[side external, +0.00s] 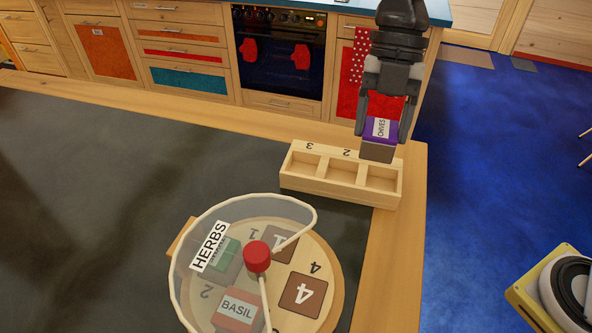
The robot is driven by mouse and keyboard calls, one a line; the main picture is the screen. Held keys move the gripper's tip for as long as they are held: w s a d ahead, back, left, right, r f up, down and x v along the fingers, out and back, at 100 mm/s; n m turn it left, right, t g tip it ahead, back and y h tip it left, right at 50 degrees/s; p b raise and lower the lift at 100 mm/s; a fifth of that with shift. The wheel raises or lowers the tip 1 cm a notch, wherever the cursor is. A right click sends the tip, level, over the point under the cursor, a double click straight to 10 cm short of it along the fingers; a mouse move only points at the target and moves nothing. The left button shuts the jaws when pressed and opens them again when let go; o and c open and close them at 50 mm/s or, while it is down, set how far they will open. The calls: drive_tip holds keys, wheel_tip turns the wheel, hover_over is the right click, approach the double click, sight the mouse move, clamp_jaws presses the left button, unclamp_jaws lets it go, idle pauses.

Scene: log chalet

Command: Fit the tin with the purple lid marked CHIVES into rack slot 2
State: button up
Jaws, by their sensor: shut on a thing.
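The CHIVES tin (377,152) has a purple lid with a white label and a grey body. My gripper (380,122) is shut on it from above and holds it upright at the right end of the wooden rack (335,193). The rack has three open compartments, and the ones I can see into look empty. The number 3 stands behind the left compartment and 2 behind the middle one. The tin covers the back edge by the right compartment, where any number is hidden. The tin seems to be above the rack; its exact height is unclear.
In front of the rack stands a round wooden turntable (325,262) with a clear guard, a HERBS sign (209,246) and a red knob (257,256). It carries a green tin (222,254) and a BASIL tin (237,311). The dark tabletop (110,210) is clear on the left.

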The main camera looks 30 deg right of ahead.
drive_tip(key=w+f, duration=0.1)
drive_tip(key=w+a+f, duration=0.1)
drive_tip(key=f, duration=0.1)
drive_tip(key=w+f, duration=0.1)
drive_tip(key=f, duration=0.1)
drive_tip(key=shift+w+a+f, duration=0.1)
drive_tip(key=shift+w+a, duration=0.3)
drive_tip(key=shift+w+a+f, duration=0.1)
drive_tip(key=shift+w+f, duration=0.15)
drive_tip(key=shift+f, duration=1.6)
drive_tip(key=shift+f, duration=0.1)
drive_tip(key=o, duration=1.3)
drive_tip(key=v, duration=1.2)
drive_tip(key=shift+s, duration=0.1)
